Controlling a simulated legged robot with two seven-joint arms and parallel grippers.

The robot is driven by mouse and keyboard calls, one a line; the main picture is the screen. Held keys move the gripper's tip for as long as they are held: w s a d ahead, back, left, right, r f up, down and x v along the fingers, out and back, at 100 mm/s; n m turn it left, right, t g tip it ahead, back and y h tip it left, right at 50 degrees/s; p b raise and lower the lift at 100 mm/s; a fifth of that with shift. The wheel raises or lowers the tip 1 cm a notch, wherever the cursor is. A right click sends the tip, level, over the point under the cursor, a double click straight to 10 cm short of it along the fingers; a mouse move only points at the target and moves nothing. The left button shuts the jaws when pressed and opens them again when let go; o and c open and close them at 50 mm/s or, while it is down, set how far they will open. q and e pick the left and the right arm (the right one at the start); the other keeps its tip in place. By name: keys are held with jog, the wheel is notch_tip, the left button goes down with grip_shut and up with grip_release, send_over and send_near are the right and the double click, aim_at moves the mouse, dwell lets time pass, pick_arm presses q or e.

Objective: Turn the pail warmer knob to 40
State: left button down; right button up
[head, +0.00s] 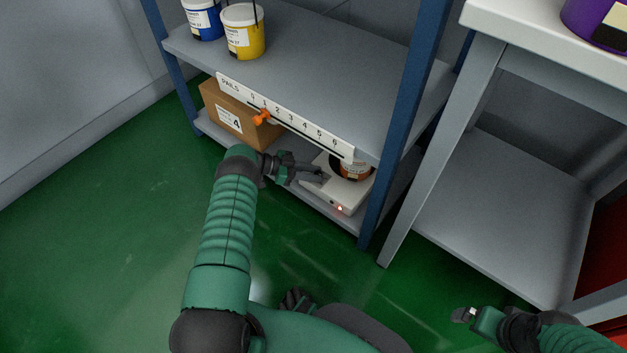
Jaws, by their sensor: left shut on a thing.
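The pail warmer (345,193) is a white box on the lower shelf, with a small red light lit on its front. A brown pail (355,168) sits in its round opening, partly hidden by the shelf edge above. My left gripper (317,175) reaches in at the warmer's left side and is shut at its front part. The warmer knob and its scale are hidden behind the fingers, so its setting cannot be read. My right gripper (464,314) is at the lower right, away from the shelf, and its finger gap is too small to tell.
A numbered rail labelled PAILS (290,120) with an orange pointer (262,117) runs along the upper shelf edge, close above my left gripper. A cardboard box (235,115) stands left of it. Blue (202,20) and yellow (243,32) pails stand above. A blue post (398,130) is right of the warmer.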

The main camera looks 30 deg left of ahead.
pick_arm(q)
jog(key=shift+f+m+g+h+b, duration=0.1)
jog(key=shift+m+g+h+b, duration=0.3)
jog(key=shift+m+g+b, duration=0.1)
jog(key=c, duration=1.1)
grip_release()
jog(key=shift+c, duration=0.2)
